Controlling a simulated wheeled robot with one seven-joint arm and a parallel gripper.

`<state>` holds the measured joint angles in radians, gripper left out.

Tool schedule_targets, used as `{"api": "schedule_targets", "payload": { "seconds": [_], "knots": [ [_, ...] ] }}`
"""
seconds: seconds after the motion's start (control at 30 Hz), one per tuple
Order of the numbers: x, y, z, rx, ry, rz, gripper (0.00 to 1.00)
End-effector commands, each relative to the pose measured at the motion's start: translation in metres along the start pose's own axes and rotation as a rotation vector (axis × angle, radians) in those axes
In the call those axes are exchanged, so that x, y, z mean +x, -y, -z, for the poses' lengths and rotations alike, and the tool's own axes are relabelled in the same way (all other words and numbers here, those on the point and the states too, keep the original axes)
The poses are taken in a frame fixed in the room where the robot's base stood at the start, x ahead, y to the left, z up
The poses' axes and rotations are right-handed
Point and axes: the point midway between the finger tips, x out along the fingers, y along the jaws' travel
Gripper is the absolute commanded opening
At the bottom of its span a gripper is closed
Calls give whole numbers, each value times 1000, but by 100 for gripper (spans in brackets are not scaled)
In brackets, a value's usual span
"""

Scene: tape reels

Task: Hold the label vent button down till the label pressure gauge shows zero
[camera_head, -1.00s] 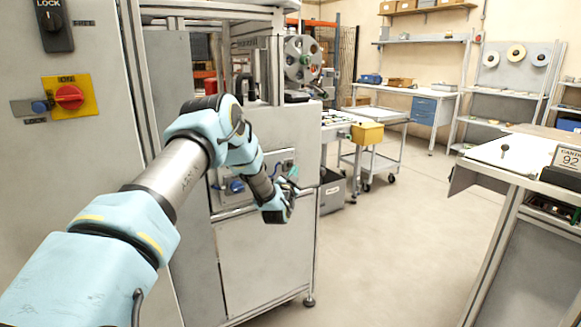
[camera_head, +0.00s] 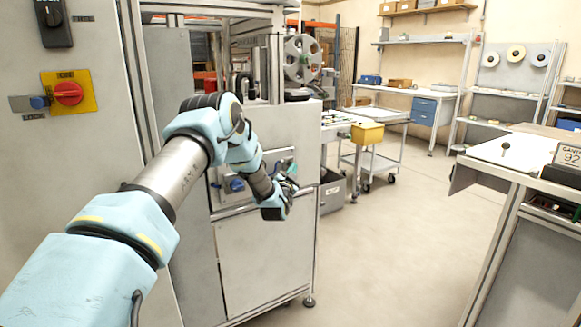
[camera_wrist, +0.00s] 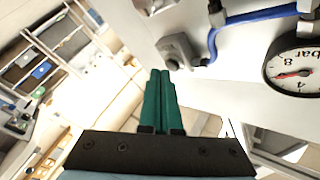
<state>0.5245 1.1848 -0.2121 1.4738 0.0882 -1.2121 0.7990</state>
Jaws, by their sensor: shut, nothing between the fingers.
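My gripper (camera_wrist: 160,75) is shut and empty, its green fingers together in the wrist view. The pressure gauge (camera_wrist: 298,66) is at the right edge of that view, partly cut off and upside down, marked in bar. Its red needle stands off to one side, but I cannot read the exact value. A small grey fitting with a round knob (camera_wrist: 178,52) sits on the pale panel just beyond the fingertips, apart from them as far as I can see. I cannot tell if it is the vent button. In the head view my arm hides part of the machine panel (camera_head: 262,245).
A blue hose (camera_wrist: 245,22) runs along the panel between the fitting and the gauge. A red rotary switch (camera_head: 68,93) on a yellow plate is on the cabinet at left. A bench (camera_head: 510,160) stands at right, with open floor (camera_head: 410,240) between.

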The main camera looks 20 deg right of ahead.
Motion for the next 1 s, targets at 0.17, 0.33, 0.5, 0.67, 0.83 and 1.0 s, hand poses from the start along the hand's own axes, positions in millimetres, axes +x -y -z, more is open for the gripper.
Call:
{"api": "schedule_targets", "payload": {
  "seconds": [0.17,0.33,0.5,0.67,0.83,1.0],
  "knots": [
    [0,0,0,0,0,0,0],
    [1,0,0,0,0,0,0],
    [2,1,-2,1,-1,1,0],
    [3,2,-2,1,-1,1,0],
    [4,3,-3,1,-1,1,0],
    [6,4,-4,0,0,1,0]
  ]
}}
